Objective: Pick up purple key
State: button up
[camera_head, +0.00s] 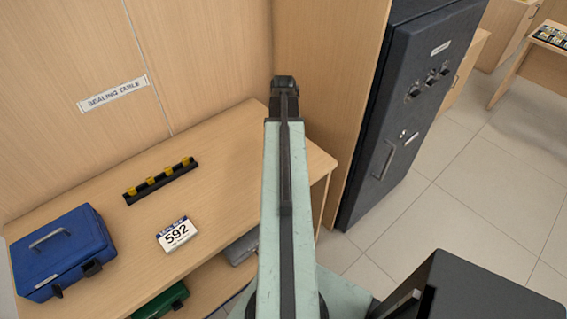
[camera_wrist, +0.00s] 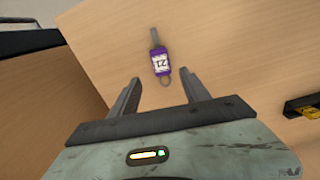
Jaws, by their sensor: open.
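The purple key (camera_wrist: 160,63) lies on the wooden table in the wrist view, a purple tag with a white label, a grey shaft on its far side and a ring on its near side. My gripper (camera_wrist: 163,85) is open and empty, its two fingers spread to the left and right of the key's near end. I cannot tell the height of the fingers above the table. In the head view the key is not seen; my arm covers that part of the table.
On the sealing table (camera_head: 225,150) stand a blue cash box (camera_head: 62,250), a black rack with yellow pieces (camera_head: 160,181) and a 592 card (camera_head: 177,234). A green box (camera_head: 160,302) and a grey box (camera_head: 243,247) sit below. A dark safe (camera_head: 410,110) stands right.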

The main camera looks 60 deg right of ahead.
jog(key=f+b, duration=0.5)
jog(key=shift+a+f, duration=0.2)
jog(key=shift+r, duration=0.2)
grip_shut()
notch_tip(320, 180, up, 10)
jog(key=p, duration=1)
